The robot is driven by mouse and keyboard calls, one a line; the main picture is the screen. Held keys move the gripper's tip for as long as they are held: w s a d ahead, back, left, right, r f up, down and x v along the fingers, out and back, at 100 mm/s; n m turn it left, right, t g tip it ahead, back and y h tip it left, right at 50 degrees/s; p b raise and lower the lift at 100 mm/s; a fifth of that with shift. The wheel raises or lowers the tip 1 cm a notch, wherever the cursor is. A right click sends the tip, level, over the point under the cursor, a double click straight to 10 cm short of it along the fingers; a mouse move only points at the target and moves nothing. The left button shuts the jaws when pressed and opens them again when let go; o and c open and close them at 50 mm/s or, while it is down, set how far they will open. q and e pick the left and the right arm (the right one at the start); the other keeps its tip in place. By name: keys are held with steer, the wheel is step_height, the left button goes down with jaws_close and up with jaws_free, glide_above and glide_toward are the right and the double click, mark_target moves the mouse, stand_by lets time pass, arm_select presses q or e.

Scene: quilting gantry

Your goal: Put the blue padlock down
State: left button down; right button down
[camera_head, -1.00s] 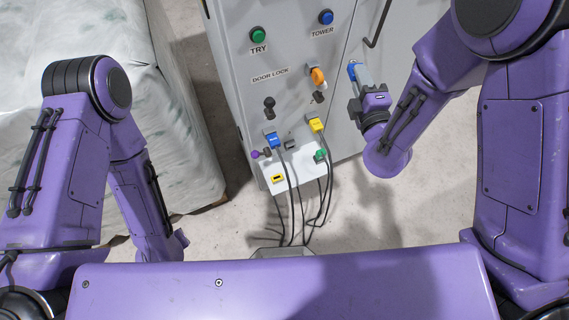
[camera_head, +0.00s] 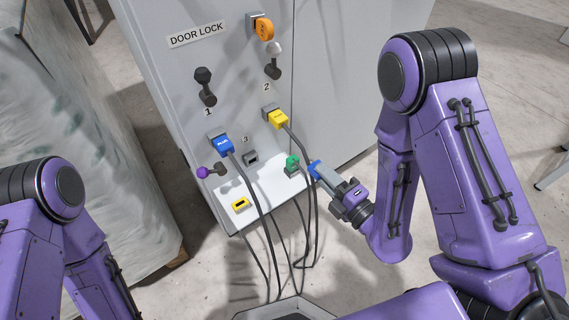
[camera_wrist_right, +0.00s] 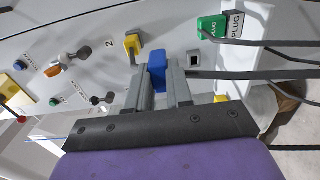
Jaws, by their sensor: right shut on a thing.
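My right gripper (camera_head: 321,175) is shut on the blue padlock (camera_head: 313,168), just right of the white ledge (camera_head: 268,198) at the cabinet's foot. In the right wrist view the padlock (camera_wrist_right: 157,68) shows as a blue block between the two grey fingers (camera_wrist_right: 160,88). The fingers hide its sides, and I cannot tell whether it touches anything beyond them. My left gripper is not in view; only my left arm shows at the lower left.
On the grey cabinet (camera_head: 330,85) are an orange padlock (camera_head: 264,29), black levers, a blue plug (camera_head: 225,145) and a yellow plug (camera_head: 278,119). A green plug (camera_head: 292,163) is close left of the gripper. Dark cables (camera_head: 270,235) hang below. A yellow piece (camera_head: 240,205) is on the ledge.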

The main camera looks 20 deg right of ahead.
steer(key=f+b+x, duration=0.1)
steer(key=b+x, duration=0.8)
steer(key=b, duration=0.2)
steer(key=p, duration=0.2)
glide_above(291, 158)
steer(key=shift+s+r, duration=0.2)
steer(key=shift+r, duration=0.15)
steer(key=shift+w+f+b, duration=0.15)
steer(key=shift+f+b, duration=0.05)
steer(key=shift+b, duration=0.15)
step_height(291, 158, down, 3)
steer(key=shift+f+b, duration=0.2)
steer(key=shift+b, duration=0.7)
steer(key=shift+w+r, duration=0.1)
steer(key=shift+f+b, duration=0.55)
steer(key=shift+b, duration=0.05)
